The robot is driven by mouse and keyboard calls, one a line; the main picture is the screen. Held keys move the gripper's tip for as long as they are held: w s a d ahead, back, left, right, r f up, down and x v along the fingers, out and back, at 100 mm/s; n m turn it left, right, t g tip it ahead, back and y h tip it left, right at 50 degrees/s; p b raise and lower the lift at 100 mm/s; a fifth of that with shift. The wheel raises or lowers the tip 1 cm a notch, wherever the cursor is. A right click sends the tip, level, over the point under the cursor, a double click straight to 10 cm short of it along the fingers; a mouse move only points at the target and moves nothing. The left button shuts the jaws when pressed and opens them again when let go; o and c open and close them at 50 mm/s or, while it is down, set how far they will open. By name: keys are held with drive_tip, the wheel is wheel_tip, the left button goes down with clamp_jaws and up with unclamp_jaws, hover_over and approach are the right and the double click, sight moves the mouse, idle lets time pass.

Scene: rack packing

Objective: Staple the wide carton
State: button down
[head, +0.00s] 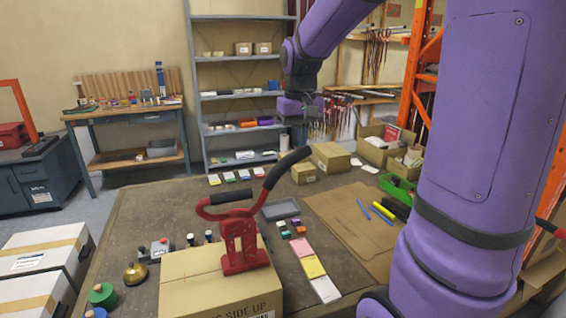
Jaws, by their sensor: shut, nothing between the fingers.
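A wide brown carton (195,285) stands at the near edge of the table, with printed "SIDE UP" lettering on its front part. A red carton stapler (240,240) with black grips stands upright on top of the carton, near its right part. One handle of the stapler is raised to the upper right, the other reaches left. My gripper (299,138) hangs from the purple arm above the far part of the table, behind and above the stapler and apart from it. Its jaws are shut and empty. The carton's lower part is cut off by the picture's edge.
Smaller cartons (330,157) stand at the table's far right side. A flat cardboard sheet (350,225), blue pens and coloured note pads (312,268) lie right of the stapler. A brass bell (135,273) and stamps stand on the left. The table's left middle is mostly clear.

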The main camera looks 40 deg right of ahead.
sight(299, 151)
drive_tip(key=shift+f, duration=1.85)
drive_tip(key=shift+r, duration=4.55)
drive_tip(key=shift+s+a+r, duration=0.1)
drive_tip(key=shift+s+a, duration=0.05)
drive_tip(key=s+a+n+t, duration=0.1)
drive_tip(key=s+a+t, duration=0.1)
drive_tip(key=s+a, duration=0.3)
drive_tip(key=s+a+f+n+t, duration=0.1)
drive_tip(key=s+a, duration=0.4)
drive_tip(key=s, duration=0.8)
drive_tip(key=shift+a+f+n+t, duration=0.25)
drive_tip(key=shift+n+t, duration=0.35)
drive_tip(key=shift+t, duration=0.6)
